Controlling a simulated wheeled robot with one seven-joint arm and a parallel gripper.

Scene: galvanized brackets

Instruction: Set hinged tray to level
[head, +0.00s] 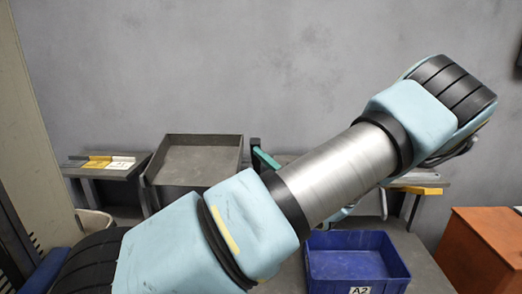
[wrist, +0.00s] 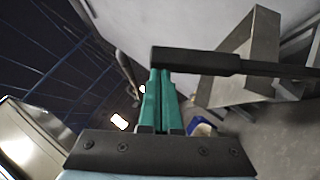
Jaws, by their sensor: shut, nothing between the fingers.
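The grey hinged tray (head: 200,140) stands left of centre in the head view, its open inside facing me. Its front right part is hidden behind my arm, and its exact tilt is hard to tell. My gripper (head: 263,158) is mostly hidden by my arm; its teal fingers show just right of the tray. In the wrist view my gripper (wrist: 161,75) is shut and empty, with its tips at the end of a dark bar (wrist: 235,63). I cannot tell whether they touch. A grey panel (wrist: 245,45), likely the tray, lies beyond the bar.
A blue bin (head: 355,264) marked A2 stands front right. A brown cabinet (head: 485,245) is at the right edge. A small grey table (head: 105,169) with yellow and white pieces stands at left. A yellow-edged bench (head: 415,189) is partly behind my arm.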

